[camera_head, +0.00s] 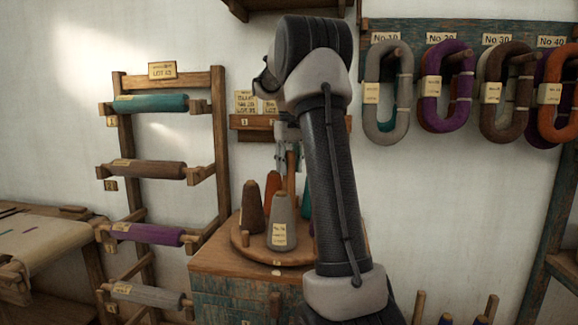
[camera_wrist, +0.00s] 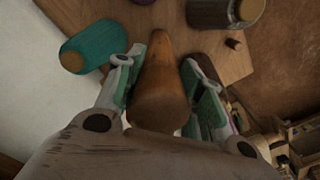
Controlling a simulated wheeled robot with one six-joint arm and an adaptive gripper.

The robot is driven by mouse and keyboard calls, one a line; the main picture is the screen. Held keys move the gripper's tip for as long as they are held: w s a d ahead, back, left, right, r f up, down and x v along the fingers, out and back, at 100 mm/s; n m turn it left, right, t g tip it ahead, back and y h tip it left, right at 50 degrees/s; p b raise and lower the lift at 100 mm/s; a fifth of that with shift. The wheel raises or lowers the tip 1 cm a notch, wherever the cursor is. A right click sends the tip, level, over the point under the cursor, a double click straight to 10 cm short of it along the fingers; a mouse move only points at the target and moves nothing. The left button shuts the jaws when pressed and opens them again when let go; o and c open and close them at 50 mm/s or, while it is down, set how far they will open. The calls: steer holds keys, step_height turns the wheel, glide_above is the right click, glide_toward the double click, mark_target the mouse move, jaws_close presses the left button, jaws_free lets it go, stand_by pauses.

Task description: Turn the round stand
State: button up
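The round stand (camera_head: 240,240) is a wooden disc on top of a cabinet, with a wooden post (camera_head: 291,170) rising from it. On it stand yarn cones: a grey one (camera_head: 282,222), a brown one (camera_head: 252,207) and an orange one (camera_head: 272,186), with teal partly hidden behind. My gripper (camera_head: 288,142) points down at the top of the post. In the wrist view the post (camera_wrist: 165,75) lies between the two fingers of my gripper (camera_wrist: 163,62). The fingers look very near its sides; whether they press on it I cannot tell. My arm hides the stand's right side.
The cabinet (camera_head: 225,292) has worn blue-green sides. A rack with yarn rolls (camera_head: 150,170) stands to the left. Coloured hanks (camera_head: 445,85) hang on the right wall. A small shelf (camera_head: 250,122) is behind my gripper. In the wrist view a teal cone (camera_wrist: 92,46) is close to the left finger.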

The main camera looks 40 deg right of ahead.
jaws_close()
steer(key=shift+m, duration=5.1)
steer(key=shift+r+m, duration=0.1)
steer(key=shift+m, duration=2.1)
steer(key=shift+w+m, duration=0.1)
steer(key=shift+m, duration=7)
